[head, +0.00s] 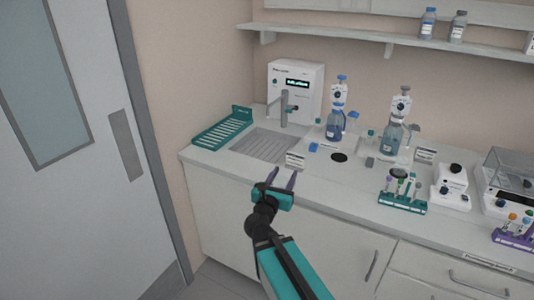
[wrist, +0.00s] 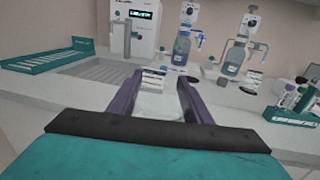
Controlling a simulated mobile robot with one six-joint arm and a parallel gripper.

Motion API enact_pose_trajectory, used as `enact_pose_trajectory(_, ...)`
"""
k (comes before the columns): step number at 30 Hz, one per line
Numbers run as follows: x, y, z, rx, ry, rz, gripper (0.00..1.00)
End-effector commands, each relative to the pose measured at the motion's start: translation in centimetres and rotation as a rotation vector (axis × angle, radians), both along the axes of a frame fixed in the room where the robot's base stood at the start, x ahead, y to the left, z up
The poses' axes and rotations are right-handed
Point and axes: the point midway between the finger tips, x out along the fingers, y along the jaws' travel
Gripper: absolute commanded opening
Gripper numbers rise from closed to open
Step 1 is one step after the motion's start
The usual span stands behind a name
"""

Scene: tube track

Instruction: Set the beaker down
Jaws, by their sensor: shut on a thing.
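My gripper (head: 283,175) is at the front edge of the counter (head: 235,165), in front of the sink. In the wrist view its two purple fingers (wrist: 161,78) reach forward on both sides of a faint, clear beaker (wrist: 158,104). The gripper is shut on this beaker. The beaker is see-through and hard to make out. Its lower part is hidden behind the gripper's body in the wrist view, and I cannot make it out in the head view.
A sink with a ribbed drainer (head: 265,145) and a teal rack (head: 222,128) lie at the left. A small white sign (head: 295,160) stands just beyond my fingers. A dark disc (head: 339,157), bottles with dispensers (head: 334,125) and a teal tube rack (head: 402,204) are further right.

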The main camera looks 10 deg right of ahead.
Motion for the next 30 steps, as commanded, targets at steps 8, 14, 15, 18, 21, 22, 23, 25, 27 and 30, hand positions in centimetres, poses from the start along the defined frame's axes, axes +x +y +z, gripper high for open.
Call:
enact_pose_trajectory(8, 2.7, 2.1, -2.3, -0.001, 0.002, 0.224, 0.23)
enact_pose_trajectory(14, 3.5, 3.4, -3.8, 0.0, 0.004, 0.346, 0.23)
enact_pose_trajectory(15, 3.6, 3.6, -4.0, 0.0, 0.004, 0.358, 0.23)
enact_pose_trajectory(18, 3.6, 3.8, -4.2, 0.0, 0.003, 0.378, 0.23)
enact_pose_trajectory(21, 3.7, 3.9, -4.3, 0.0, 0.003, 0.387, 0.23)
enact_pose_trajectory(22, 3.7, 3.9, -4.3, 0.0, 0.002, 0.388, 0.23)
enact_pose_trajectory(23, 3.7, 3.9, -4.3, 0.001, 0.002, 0.389, 0.23)
enact_pose_trajectory(25, 3.7, 3.9, -4.3, 0.001, 0.002, 0.389, 0.23)
enact_pose_trajectory(27, 3.7, 3.9, -4.2, 0.001, 0.002, 0.389, 0.23)
enact_pose_trajectory(30, 3.7, 3.9, -4.2, 0.001, 0.002, 0.388, 0.23)
